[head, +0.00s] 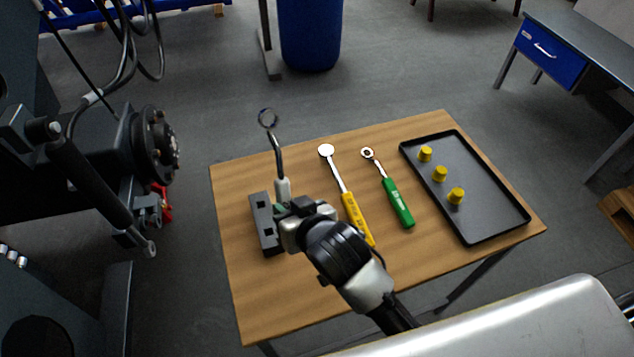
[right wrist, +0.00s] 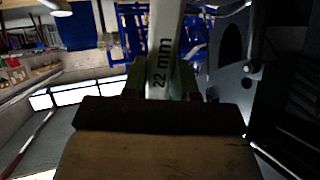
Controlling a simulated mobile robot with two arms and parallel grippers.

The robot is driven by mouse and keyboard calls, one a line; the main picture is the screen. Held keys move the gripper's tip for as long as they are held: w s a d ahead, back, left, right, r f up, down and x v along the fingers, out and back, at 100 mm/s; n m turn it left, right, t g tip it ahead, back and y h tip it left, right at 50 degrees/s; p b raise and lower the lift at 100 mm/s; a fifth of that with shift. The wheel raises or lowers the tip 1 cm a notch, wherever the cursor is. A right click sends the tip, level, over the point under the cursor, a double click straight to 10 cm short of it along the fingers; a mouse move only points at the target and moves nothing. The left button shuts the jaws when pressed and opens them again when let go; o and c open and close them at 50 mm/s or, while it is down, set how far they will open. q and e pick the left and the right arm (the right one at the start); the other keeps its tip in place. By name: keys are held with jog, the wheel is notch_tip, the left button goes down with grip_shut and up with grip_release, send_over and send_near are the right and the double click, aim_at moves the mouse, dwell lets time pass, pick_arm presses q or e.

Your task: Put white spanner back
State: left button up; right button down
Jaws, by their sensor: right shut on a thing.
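The white spanner (head: 278,160) stands roughly upright in the head view, its ring end up and its white handle low. My right gripper (head: 284,208) is shut on the handle. In the right wrist view the spanner (right wrist: 163,60) runs up between my fingers (right wrist: 162,85) and reads "22 mm". A dark grey holder block (head: 264,224) with square holes lies on the wooden table, just left of my right gripper. The spanner's lower end is hidden by the gripper, so I cannot tell whether it touches the block. My left gripper is not in view.
On the table (head: 240,290) lie a yellow-handled tool (head: 356,218) and a green-handled ratchet (head: 398,202). A black tray (head: 480,215) with three yellow caps is at the right. The dark harvester chassis (head: 90,150) stands left of the table. The table's front left is clear.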

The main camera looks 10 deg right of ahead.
jog(key=a+f+g+p, duration=0.1)
jog(key=a+g, duration=0.1)
jog(key=a+n+g+h, duration=0.1)
jog(key=a+g, duration=0.1)
jog(key=w+a+f+n+g+h+p, duration=0.1)
jog(key=a+g, duration=0.1)
jog(key=g, duration=0.1)
jog(key=shift+a+f+p, duration=0.1)
jog(key=shift+f+p, duration=0.2)
jog(key=shift+f, duration=0.05)
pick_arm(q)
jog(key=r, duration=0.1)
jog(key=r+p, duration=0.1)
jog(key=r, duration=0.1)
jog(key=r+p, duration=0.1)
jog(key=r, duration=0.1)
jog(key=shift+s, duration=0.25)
pick_arm(e)
jog(key=w+d+m+g+h, duration=0.2)
jog(key=w+d+g, duration=0.1)
jog(key=d, duration=0.9)
jog(key=shift+d+f+g, duration=0.15)
jog(key=shift+d+g, duration=0.25)
jog(key=shift+g, duration=0.5)
jog(key=shift+w, duration=0.1)
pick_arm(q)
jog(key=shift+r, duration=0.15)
